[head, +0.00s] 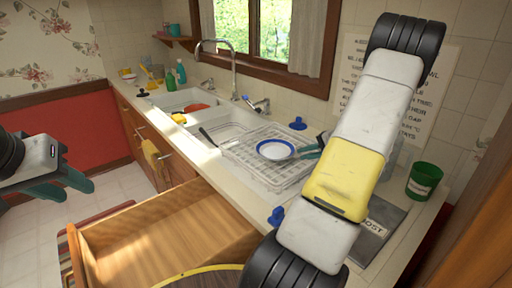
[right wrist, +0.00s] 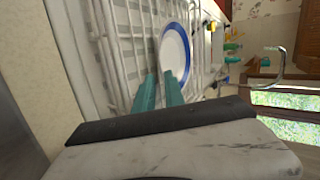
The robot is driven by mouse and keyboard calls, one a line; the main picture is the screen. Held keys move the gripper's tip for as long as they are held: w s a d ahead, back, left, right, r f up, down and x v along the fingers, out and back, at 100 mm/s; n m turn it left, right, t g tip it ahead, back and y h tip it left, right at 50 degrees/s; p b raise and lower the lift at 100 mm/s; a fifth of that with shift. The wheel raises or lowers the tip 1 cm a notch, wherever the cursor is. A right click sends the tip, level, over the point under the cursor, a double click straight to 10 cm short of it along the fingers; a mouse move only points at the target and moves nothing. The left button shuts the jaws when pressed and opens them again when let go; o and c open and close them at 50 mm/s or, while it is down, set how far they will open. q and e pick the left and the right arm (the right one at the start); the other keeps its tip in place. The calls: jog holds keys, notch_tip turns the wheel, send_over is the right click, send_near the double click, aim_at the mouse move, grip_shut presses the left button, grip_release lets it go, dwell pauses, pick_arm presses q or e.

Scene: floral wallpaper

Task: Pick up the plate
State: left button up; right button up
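The plate (head: 275,149) is white with a blue rim and rests on the wire dish rack (head: 247,172) beside the sink. It also shows in the right wrist view (right wrist: 175,50). My right gripper (head: 303,152) reaches in from the right at the plate's right edge. In the right wrist view its two teal fingers (right wrist: 160,76) are a little apart, with the tips at the plate's near rim; one tip overlaps the rim in the picture. Whether they touch it is unclear. My left gripper (head: 76,188) is open and empty at the far left, away from the counter.
A dark-handled utensil (head: 208,137) lies at the rack's left edge. A faucet (head: 233,70) and sink are behind left. A green cup (head: 424,179) stands at right. An open wooden drawer (head: 150,235) juts out below the counter. Blue knobs (head: 298,124) stand near the rack.

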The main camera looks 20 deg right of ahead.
aim_at(291, 156)
jog(key=x, duration=0.5)
jog(key=shift+a+f, duration=0.1)
jog(key=shift+a, duration=0.1)
grip_shut()
dwell(1.3)
